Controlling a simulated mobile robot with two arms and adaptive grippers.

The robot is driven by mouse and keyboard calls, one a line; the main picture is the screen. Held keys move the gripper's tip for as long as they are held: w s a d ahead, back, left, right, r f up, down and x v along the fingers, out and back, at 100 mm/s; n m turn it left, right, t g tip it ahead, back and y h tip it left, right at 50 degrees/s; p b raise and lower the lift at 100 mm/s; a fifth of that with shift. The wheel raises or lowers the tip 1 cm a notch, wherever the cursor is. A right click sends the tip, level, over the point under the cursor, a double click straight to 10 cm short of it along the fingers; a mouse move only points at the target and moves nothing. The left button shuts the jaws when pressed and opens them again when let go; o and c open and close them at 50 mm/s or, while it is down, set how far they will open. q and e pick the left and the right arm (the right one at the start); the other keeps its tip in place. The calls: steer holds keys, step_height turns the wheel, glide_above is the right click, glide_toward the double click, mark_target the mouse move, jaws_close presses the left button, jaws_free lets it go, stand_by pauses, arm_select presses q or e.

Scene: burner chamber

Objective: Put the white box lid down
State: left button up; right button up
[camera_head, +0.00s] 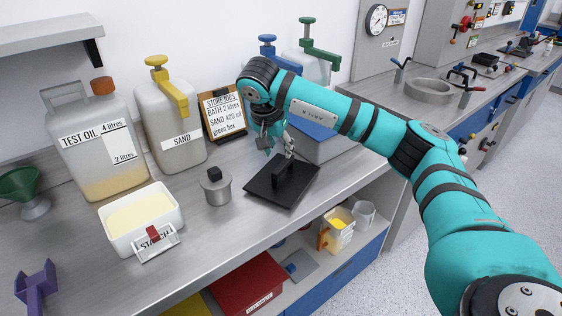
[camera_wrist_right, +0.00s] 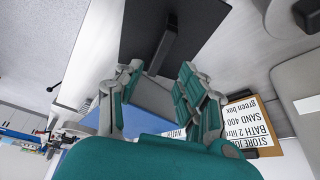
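A flat black lid (camera_head: 298,187) with a raised black bar handle (camera_head: 283,174) lies on the steel bench, apart from the white box (camera_head: 117,236). No white lid shows. The white box stands open at the left with pale yellow powder in it. My right gripper (camera_head: 277,143) is just above and behind the black lid, close to its handle. In the right wrist view its fingers (camera_wrist_right: 158,75) are spread, with the lid (camera_wrist_right: 205,22) and handle (camera_wrist_right: 167,40) beyond the fingertips. Contact with the handle cannot be told. My left gripper is out of view.
A grey metal pot (camera_head: 216,188) stands left of the lid. A blue-topped box (camera_head: 322,145) stands behind it, partly hidden by my right arm. Test oil (camera_head: 95,150) and sand (camera_head: 172,130) containers line the wall. The bench's front edge is close to the lid.

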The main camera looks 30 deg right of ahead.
steer(key=shift+v, duration=1.65)
